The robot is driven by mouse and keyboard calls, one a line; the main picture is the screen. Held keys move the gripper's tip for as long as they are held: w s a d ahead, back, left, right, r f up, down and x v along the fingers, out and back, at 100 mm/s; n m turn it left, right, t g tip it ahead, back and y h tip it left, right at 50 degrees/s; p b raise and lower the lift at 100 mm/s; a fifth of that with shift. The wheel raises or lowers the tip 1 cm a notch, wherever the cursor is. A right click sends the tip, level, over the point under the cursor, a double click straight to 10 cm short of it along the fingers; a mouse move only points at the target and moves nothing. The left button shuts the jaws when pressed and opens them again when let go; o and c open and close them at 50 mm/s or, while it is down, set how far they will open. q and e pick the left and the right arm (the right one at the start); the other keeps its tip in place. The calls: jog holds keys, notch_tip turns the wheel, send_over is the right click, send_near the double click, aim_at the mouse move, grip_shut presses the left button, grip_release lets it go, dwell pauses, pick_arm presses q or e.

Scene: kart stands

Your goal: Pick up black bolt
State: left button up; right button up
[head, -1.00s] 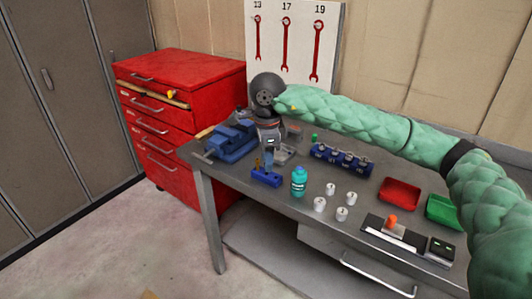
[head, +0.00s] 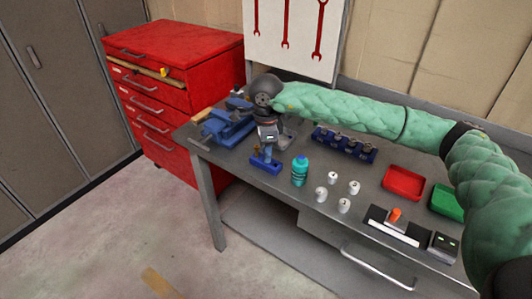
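My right arm, in a green padded sleeve, reaches in from the right. My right gripper (head: 268,148) points down at a small blue block (head: 266,167) on the workbench. Its fingertips are at or just above the block's top, and I cannot tell whether they touch anything. A small upright piece in the block is mostly hidden by the gripper. I cannot make out a black bolt clearly. The finger gap is too small to read. My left gripper is not in view.
A blue vise (head: 228,124) stands left of the gripper. A teal bottle (head: 300,171) is close on the right, with several white cylinders beyond it. A dark blue rack (head: 345,143), a red tray (head: 404,182) and a green tray (head: 445,200) lie farther right.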

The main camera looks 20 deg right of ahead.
jog(key=shift+w+f, duration=0.1)
jog(key=shift+f, duration=0.45)
grip_shut()
jog(key=shift+r, duration=0.15)
